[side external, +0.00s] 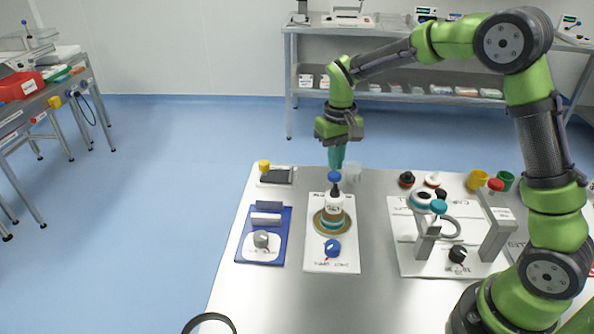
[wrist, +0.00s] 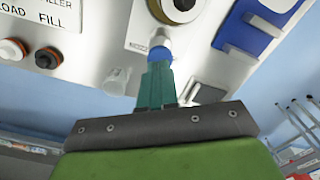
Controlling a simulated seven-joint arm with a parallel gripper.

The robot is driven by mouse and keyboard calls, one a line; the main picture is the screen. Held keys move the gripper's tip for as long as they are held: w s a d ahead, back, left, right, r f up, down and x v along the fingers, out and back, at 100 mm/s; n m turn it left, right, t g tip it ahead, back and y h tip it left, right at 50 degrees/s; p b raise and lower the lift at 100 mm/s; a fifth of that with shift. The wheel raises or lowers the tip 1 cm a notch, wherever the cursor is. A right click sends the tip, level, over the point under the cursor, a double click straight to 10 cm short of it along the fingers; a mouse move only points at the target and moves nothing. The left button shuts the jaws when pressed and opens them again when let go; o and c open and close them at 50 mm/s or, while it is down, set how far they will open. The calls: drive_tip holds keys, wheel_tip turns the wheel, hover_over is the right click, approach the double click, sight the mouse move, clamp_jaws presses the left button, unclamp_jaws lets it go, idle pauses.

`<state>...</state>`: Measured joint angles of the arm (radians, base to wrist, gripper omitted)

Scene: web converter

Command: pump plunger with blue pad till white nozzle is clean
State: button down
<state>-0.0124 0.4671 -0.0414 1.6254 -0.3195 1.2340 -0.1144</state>
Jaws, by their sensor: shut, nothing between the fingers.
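In the wrist view the fingertips (wrist: 160,64) overlap the edge of the blue pad (wrist: 160,53). I cannot tell if they touch it or hover just above.
A blue board with a grey knob (side external: 261,239) lies to the left. A blue knob (side external: 333,247) sits in front of the bottle. A clear cup (side external: 352,171) stands behind it to the right. A grey stand (side external: 497,240) and several coloured caps are farther right.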

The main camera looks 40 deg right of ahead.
sight(335, 174)
drive_tip(key=shift+f, duration=0.15)
drive_tip(key=shift+f, duration=1.8)
drive_tip(key=shift+r, duration=1.95)
wheel_tip(335, 174, up, 6)
